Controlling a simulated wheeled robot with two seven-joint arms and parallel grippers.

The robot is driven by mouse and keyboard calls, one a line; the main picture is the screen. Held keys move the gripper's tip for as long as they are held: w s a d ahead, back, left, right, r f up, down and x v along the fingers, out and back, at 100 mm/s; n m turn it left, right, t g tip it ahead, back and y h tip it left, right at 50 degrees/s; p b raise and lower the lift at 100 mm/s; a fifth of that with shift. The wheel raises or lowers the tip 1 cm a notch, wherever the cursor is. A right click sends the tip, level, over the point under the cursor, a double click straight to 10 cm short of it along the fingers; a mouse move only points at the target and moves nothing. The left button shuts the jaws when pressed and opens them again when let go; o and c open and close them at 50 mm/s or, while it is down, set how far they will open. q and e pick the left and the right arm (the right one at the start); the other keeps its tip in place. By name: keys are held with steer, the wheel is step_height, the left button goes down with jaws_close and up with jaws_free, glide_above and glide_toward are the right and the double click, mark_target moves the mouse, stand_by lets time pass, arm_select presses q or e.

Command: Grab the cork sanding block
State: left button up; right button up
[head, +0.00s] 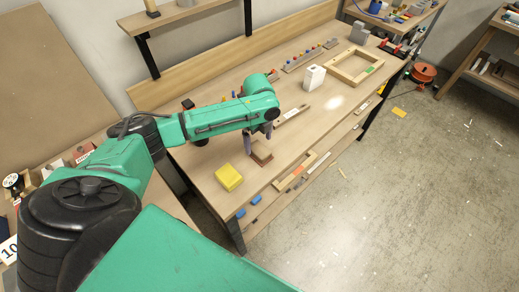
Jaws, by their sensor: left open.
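The cork sanding block (262,153) is a small brown block lying on the wooden workbench (206,160), near its front edge. My left gripper (258,143) reaches in from the left and points down over the block. Its two dark fingers are apart, one at the block's left and one at its upper right. The fingers and wrist hide part of the area behind the block, and I cannot tell whether they touch it. My right gripper is not in view.
A yellow block (228,177) lies left of the cork block. A white carton (314,77) and a wooden frame (339,75) stand farther right on the bench. A shelf below the bench top holds small items, including blue pieces (255,199). The floor at right is mostly clear.

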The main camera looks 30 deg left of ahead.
mark_target(260, 149)
arm_select(q)
steer(key=f, duration=0.2)
steer(key=f+p, duration=0.1)
steer(key=f, duration=0.1)
steer(key=shift+w+f, duration=0.2)
steer(key=shift+f, duration=0.15)
steer(key=shift+d+f, duration=0.1)
steer(key=shift+f, duration=0.1)
steer(key=shift+s, duration=0.1)
steer(key=shift+c, duration=0.3)
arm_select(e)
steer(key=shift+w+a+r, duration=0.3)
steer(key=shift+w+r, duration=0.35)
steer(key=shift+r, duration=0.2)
arm_select(q)
steer(key=c, duration=1.5)
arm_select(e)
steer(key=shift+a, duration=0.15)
arm_select(q)
steer(key=shift+r, duration=0.1)
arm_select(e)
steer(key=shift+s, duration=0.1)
